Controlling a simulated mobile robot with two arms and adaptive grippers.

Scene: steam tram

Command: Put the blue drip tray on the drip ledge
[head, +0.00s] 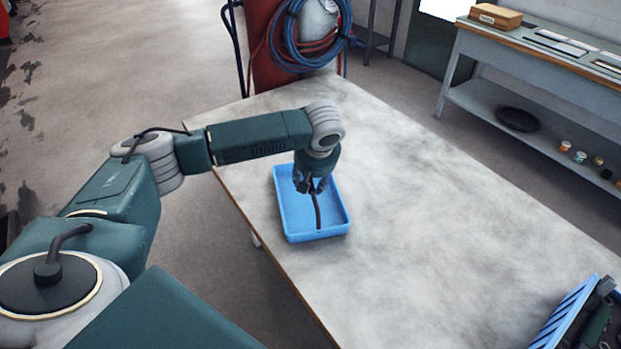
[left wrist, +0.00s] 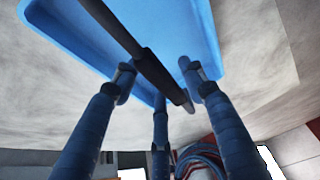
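A shallow plain blue tray (head: 338,212) lies on the grey table and also shows in the left wrist view (left wrist: 70,30). I take it to be the drip tray. My left gripper (head: 311,188) is over it, pointing down. In the left wrist view its blue-wrapped fingers (left wrist: 156,78) close around a thin dark rod with a thicker end (left wrist: 152,68). In the head view the rod (head: 318,212) reaches down across the tray; whether it touches the tray I cannot tell. My right gripper is not clearly in view. I cannot make out a drip ledge.
The mottled table (head: 430,220) is clear in the middle. A grey workbench (head: 560,52) stands behind. A red unit with coiled hoses (head: 290,35) stands past the table's far end.

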